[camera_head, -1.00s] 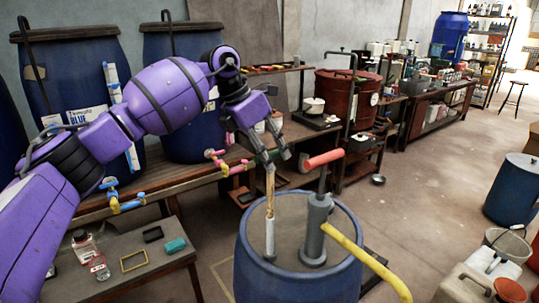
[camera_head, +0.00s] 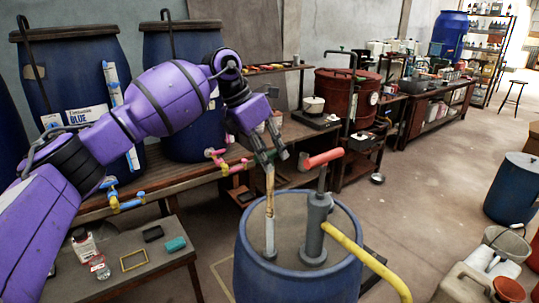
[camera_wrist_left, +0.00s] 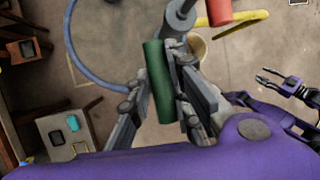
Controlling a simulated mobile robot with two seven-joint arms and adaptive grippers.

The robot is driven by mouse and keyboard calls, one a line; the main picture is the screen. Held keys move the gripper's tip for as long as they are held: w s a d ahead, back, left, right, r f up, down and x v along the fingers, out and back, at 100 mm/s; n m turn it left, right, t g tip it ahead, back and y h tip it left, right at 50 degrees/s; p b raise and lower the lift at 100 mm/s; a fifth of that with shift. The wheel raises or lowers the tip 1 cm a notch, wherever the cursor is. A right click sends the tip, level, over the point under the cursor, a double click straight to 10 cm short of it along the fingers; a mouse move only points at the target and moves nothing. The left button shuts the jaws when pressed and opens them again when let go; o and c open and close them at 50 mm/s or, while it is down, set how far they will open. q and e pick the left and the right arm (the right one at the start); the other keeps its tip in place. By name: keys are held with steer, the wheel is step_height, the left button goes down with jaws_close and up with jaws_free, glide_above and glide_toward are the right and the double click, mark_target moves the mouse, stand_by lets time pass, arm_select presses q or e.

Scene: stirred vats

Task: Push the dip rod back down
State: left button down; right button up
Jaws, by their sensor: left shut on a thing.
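The dip rod (camera_head: 270,190) stands nearly upright in the top of a blue drum (camera_head: 290,285). Its upper part is tan and its lower part is pale, near the drum top. My left gripper (camera_head: 271,164) is at the rod's upper end in the head view. In the left wrist view a green cylinder (camera_wrist_left: 158,80), seemingly the rod's grip, lies between the fingers of my left gripper (camera_wrist_left: 167,100), which is shut on it. My right gripper (camera_wrist_left: 262,77) shows at the right of the left wrist view, with its fingers apart and empty.
A grey pump (camera_head: 315,235) with a red handle (camera_head: 321,158) and yellow spout (camera_head: 365,262) stands on the drum, close right of the rod. A low table (camera_head: 160,270) with small items is at the left. A wooden bench (camera_head: 150,190) runs behind.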

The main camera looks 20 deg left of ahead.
mark_target(268, 239)
arm_select(q)
steer(key=f+b, duration=0.3)
steer(key=f, duration=1.1)
steer(key=f+b, duration=0.4)
steer(key=f, duration=1.1)
steer(key=shift+s+d+f, duration=0.15)
steer(key=shift+s, duration=0.05)
steer(key=shift+f, duration=0.6)
arm_select(e)
step_height(268, 239, down, 7)
steer(key=s, duration=0.2)
steer(key=shift+f+g, duration=0.2)
steer(key=shift+g, duration=0.1)
arm_select(q)
steer(key=shift+f, duration=0.1)
steer(key=c, duration=1.8)
jaws_free()
steer(key=shift+s, duration=0.1)
steer(key=shift+o, duration=0.8)
steer(key=shift+d, duration=0.1)
steer(key=shift+w, duration=0.2)
steer(key=v, duration=1.2)
arm_select(e)
steer(key=shift+s+f, duration=0.1)
steer(key=shift+s, duration=0.1)
